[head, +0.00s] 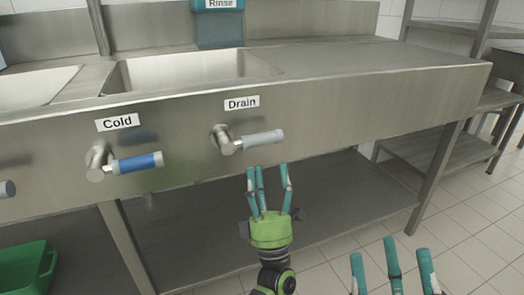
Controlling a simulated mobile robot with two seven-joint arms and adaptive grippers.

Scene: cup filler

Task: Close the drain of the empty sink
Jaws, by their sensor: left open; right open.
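The drain handle (262,140) is a grey-ended lever on a round metal valve on the sink's front panel, under the "Drain" label (242,103). The lever lies near horizontal and points right. The sink basin (190,70) above it shows no visible water, though its bottom is only partly in view. My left gripper (268,178), green with teal fingers, points up just below the lever's end. It is open and empty, apparently not touching the lever. My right gripper (390,254) is open and empty at the bottom right, with only its fingers in view.
A blue-handled lever (138,162) labelled "Cold" (118,122) is on the panel to the left. A teal "Rinse" dispenser (219,25) stands behind the counter. A lower shelf (340,190) runs under the sink. A green crate (28,268) is at the lower left. Floor at right is clear.

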